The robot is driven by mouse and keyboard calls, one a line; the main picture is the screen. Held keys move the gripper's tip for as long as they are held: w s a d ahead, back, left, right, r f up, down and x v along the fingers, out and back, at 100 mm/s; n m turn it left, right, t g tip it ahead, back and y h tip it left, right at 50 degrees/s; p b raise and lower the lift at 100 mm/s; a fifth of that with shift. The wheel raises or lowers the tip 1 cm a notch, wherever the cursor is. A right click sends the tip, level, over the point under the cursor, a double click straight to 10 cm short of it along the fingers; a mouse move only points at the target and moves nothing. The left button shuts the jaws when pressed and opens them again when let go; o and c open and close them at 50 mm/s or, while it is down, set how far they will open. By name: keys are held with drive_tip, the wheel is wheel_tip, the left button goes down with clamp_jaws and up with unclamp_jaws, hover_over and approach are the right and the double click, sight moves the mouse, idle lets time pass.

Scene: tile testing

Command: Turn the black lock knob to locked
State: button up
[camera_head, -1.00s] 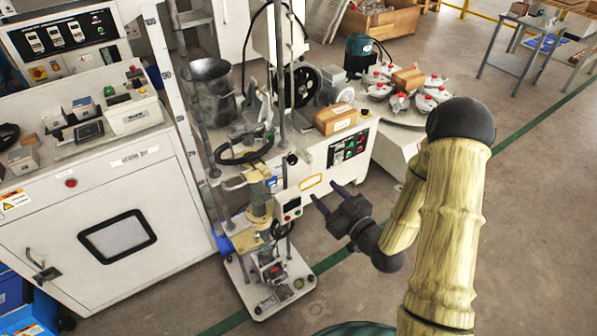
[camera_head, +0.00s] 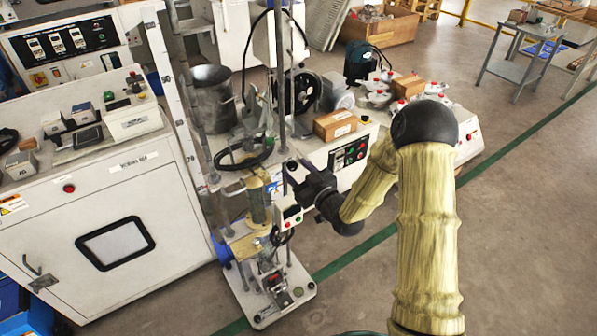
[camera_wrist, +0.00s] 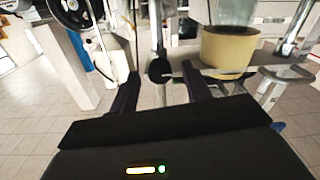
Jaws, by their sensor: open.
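The black lock knob (camera_wrist: 159,70) shows in the wrist view as a dark round end on an upright metal column (camera_wrist: 159,30). It appears between and just beyond the two fingertips, and I see no contact. My gripper (camera_wrist: 161,84) is open, with one dark finger on each side of the knob. In the head view my gripper (camera_head: 287,168) is beside the column of the test stand, and I cannot clearly tell the knob from the dark fingers there. The knob's marking and whether it is locked are not readable.
A tan cylinder (camera_wrist: 230,48) is right of the knob in the wrist view. The stand has a small control box (camera_head: 290,216) and a white base (camera_head: 275,297). A white machine with a carton (camera_head: 335,124) is behind. Open floor lies to the right.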

drive_tip(key=c, duration=1)
drive_tip(key=shift+m, duration=0.5)
drive_tip(key=m+p, duration=0.1)
drive_tip(key=m, duration=0.2)
drive_tip(key=m+p, duration=0.1)
drive_tip(key=m, duration=0.4)
drive_tip(key=shift+p, duration=0.3)
drive_tip(key=m+p, duration=0.1)
drive_tip(key=m, duration=0.3)
drive_tip(key=shift+m+p, duration=0.3)
drive_tip(key=shift+m, duration=0.1)
drive_tip(key=shift+f+m+t+p, duration=0.1)
drive_tip(key=shift+m+t+p, duration=0.4)
drive_tip(key=shift+m, duration=1.8)
